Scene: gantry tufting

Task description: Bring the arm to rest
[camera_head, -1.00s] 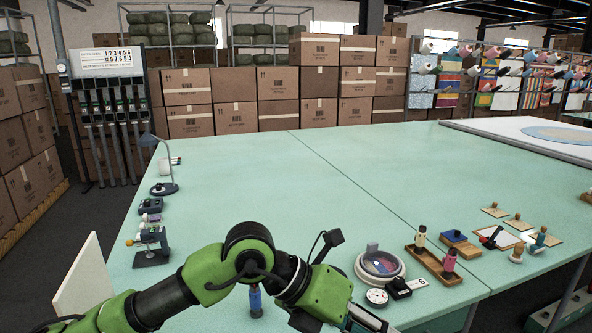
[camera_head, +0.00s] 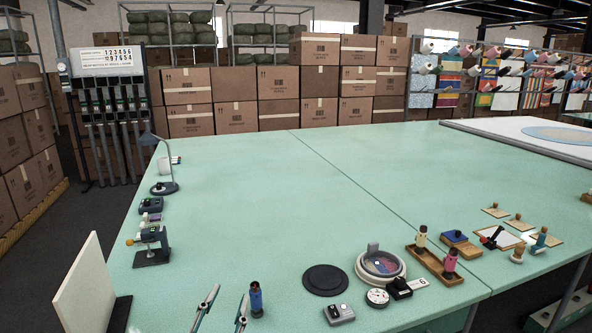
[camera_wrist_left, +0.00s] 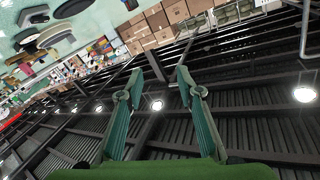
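My left gripper (camera_head: 223,308) shows at the bottom edge of the head view, with two slim green-grey fingers pointing up and spread apart. The rest of the left arm is out of that view. The left wrist view also shows this gripper (camera_wrist_left: 160,88) open, with nothing between its fingertips and the dark ceiling behind them. A small blue figure-like piece (camera_head: 256,298) stands upright just right of the fingers in the head view, not gripped. My right gripper is in neither view.
The green table (camera_head: 240,200) is wide and clear in the middle. A black disc (camera_head: 325,280), a grey two-button box (camera_head: 339,314), a round dish (camera_head: 366,272) and a wooden tray (camera_head: 432,268) stand at front right. A clamp device (camera_head: 152,250) and a white panel (camera_head: 85,290) are at left.

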